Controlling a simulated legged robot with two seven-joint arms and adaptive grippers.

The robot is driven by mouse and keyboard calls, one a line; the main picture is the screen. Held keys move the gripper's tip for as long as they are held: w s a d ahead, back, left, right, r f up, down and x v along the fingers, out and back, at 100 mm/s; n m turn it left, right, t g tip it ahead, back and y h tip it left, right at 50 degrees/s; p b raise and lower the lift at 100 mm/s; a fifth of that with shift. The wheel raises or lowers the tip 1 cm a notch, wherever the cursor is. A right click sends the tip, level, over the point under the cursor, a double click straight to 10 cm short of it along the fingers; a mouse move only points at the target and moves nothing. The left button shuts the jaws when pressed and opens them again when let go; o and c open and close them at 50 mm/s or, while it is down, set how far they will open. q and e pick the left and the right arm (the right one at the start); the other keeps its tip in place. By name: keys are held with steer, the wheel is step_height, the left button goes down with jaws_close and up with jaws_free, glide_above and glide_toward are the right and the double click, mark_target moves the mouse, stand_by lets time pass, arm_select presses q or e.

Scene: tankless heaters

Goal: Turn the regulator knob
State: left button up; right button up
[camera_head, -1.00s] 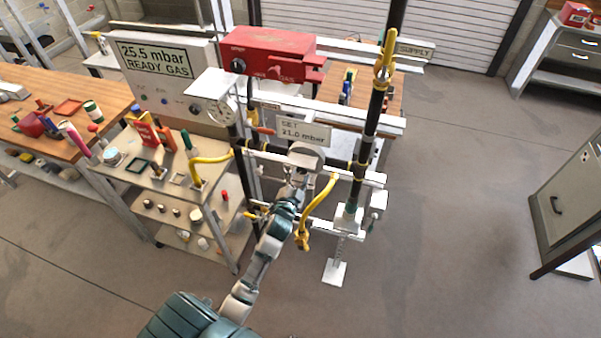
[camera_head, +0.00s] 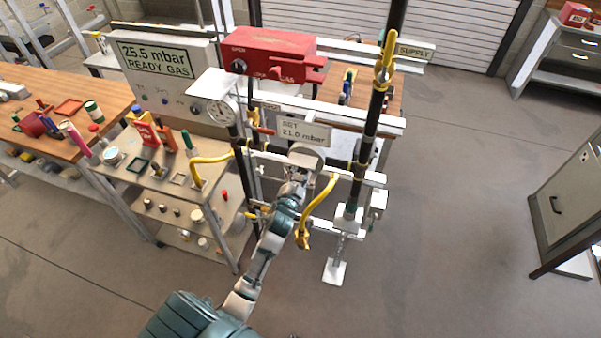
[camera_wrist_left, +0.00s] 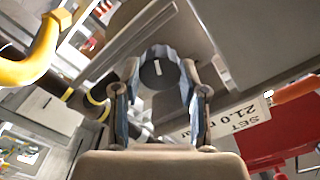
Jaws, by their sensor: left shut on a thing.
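The regulator knob (camera_wrist_left: 157,70) shows in the left wrist view as a dark round cap with a pale mark, between my fingertips. My left gripper (camera_wrist_left: 160,85) is shut on it, one finger on each side. In the head view my left gripper (camera_head: 298,178) is at the regulator (camera_head: 304,156), just below the sign reading SET 21.0 mbar (camera_head: 305,131). The knob itself is hidden there behind the gripper. A display (camera_head: 157,58) reads 25.5 mbar READY GAS. My right gripper is not in view.
Yellow hoses (camera_head: 320,205) hang close beside my left arm. A cart with small parts (camera_head: 225,245) stands left. Open floor lies right.

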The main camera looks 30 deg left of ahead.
arm_select(q)
steer(key=n+p, duration=0.3)
steer(key=n, duration=0.2)
steer(key=shift+n, duration=0.3)
steer(key=n+p, duration=0.2)
steer(key=n, duration=0.2)
steer(key=shift+f+n+p, duration=0.15)
steer(key=shift+n+p, duration=0.2)
steer(key=shift+n, duration=0.05)
steer(key=o, duration=0.9)
steer(key=shift+c, duration=0.2)
steer(key=shift+s, duration=0.25)
steer(key=v, duration=1.1)
steer(key=shift+s+d, duration=0.25)
